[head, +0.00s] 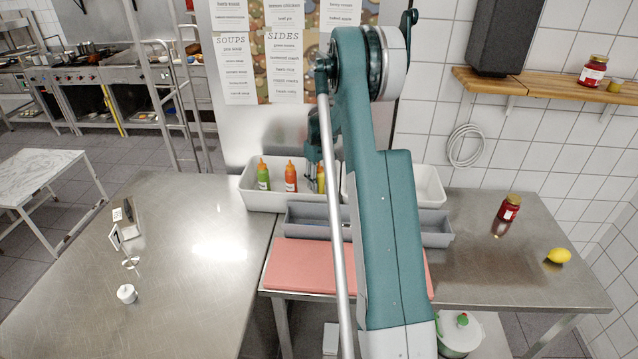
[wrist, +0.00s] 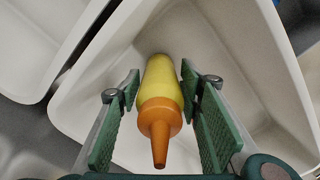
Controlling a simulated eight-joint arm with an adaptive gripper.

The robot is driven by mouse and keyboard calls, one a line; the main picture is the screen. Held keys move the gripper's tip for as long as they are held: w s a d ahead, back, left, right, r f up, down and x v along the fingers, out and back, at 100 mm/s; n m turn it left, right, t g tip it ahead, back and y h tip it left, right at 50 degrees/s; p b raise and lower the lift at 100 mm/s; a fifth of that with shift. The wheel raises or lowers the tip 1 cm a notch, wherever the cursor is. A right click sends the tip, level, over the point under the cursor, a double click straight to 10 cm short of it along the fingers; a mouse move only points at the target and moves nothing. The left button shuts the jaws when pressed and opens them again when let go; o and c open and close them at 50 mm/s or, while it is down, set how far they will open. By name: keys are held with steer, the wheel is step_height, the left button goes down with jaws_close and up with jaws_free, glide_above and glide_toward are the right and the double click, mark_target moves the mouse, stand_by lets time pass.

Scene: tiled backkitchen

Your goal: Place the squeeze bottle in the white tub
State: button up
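The yellow squeeze bottle (head: 321,180) with an orange cap stands at the right end of the left white tub (head: 262,203) in the head view, partly covered by my arm. The wrist view looks down on the squeeze bottle (wrist: 162,88), its orange nozzle toward the camera. My gripper (wrist: 161,80) has its green-padded fingers on either side of the bottle, with a narrow gap showing at the left, so it looks open around it. In the head view most of my gripper is hidden. A second white tub (head: 430,187), partly hidden, stands right of my arm.
A green bottle (head: 263,177) and a red bottle (head: 291,178) share the left tub. A grey bin (head: 437,229) and a pink cutting board (head: 300,268) lie in front. A red-lidded jar (head: 509,208) and a lemon (head: 559,256) stand at right.

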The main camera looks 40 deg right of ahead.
steer(key=shift+o, duration=0.6)
steer(key=shift+r, duration=0.15)
steer(key=shift+r, duration=0.2)
step_height(320, 180, up, 12)
steer(key=shift+f, duration=0.15)
stand_by(0.6)
steer(key=shift+s+a+r, duration=0.1)
steer(key=shift+a+r, duration=0.3)
steer(key=shift+a, duration=0.1)
steer(key=s+a+r+t, duration=0.1)
steer(key=s+a+r, duration=0.45)
steer(key=a, duration=0.45)
steer(key=s+a+r+t+h, duration=0.1)
steer(key=s+a+r, duration=0.4)
steer(key=a, duration=0.4)
steer(key=s+a+r+t, duration=0.1)
steer(key=s+a+r, duration=0.2)
steer(key=a+r, duration=0.55)
steer(key=s+a+f+t, duration=0.2)
steer(key=s+a+f, duration=0.1)
steer(key=s+a, duration=0.7)
steer(key=s+a+f+t+y, duration=0.1)
steer(key=s+a+f+t, duration=0.1)
steer(key=s+a, duration=0.8)
steer(key=s+f, duration=0.1)
steer(key=s, duration=0.4)
steer(key=shift+a+f, duration=0.2)
